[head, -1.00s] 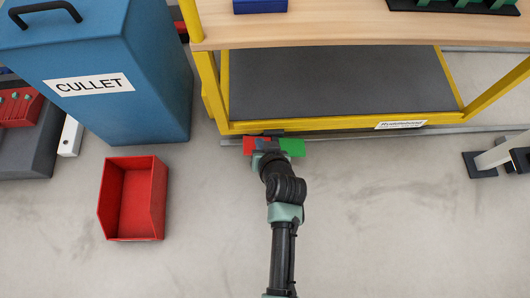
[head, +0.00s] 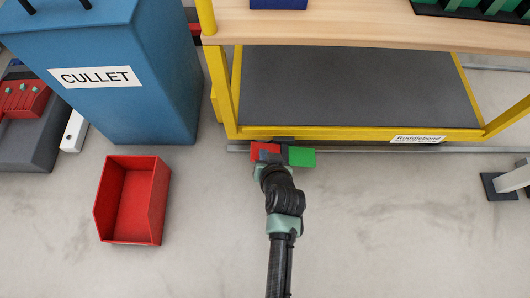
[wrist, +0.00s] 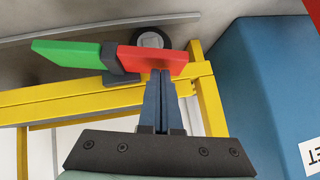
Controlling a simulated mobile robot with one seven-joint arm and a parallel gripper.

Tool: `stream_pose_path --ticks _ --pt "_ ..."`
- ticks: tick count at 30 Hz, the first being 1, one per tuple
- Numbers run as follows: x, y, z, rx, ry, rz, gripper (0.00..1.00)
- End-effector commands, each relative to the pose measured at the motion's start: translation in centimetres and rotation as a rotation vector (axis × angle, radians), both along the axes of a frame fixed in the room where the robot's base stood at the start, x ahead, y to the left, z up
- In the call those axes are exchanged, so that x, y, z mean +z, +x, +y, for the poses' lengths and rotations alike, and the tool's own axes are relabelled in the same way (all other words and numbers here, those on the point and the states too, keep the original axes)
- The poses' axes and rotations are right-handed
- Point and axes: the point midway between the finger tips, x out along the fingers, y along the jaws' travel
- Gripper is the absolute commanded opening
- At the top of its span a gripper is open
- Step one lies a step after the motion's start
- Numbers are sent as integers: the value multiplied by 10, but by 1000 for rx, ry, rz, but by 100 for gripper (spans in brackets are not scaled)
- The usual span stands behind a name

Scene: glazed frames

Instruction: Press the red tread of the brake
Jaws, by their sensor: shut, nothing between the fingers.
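The brake sits at the front lower edge of the yellow-framed trolley. Its red tread (head: 262,149) is on the left and its green tread (head: 301,157) on the right, with a dark part between them. In the wrist view the red tread (wrist: 145,61) is on the right and the green tread (wrist: 65,53) on the left. My gripper (wrist: 160,76) is shut and empty. Its fingertips overlap the near edge of the red tread in the wrist view; I cannot tell whether they touch. In the head view my gripper (head: 264,166) is just in front of the red tread, its tips partly hidden.
A blue CULLET bin (head: 160,100) stands left of the trolley (head: 350,133). An open red box (head: 105,205) lies on the floor at left. A grey post with a dark foot (head: 498,187) is at far right. A wheel (wrist: 150,39) shows behind the red tread. Floor around my arm is clear.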

Motion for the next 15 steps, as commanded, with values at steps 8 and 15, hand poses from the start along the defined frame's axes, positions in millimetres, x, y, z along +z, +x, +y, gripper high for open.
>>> stream_pose_path --ticks 8,15 --pt "0 0 1 2 -72 1 0" --pt "-2 0 1 2 -110 1 0"
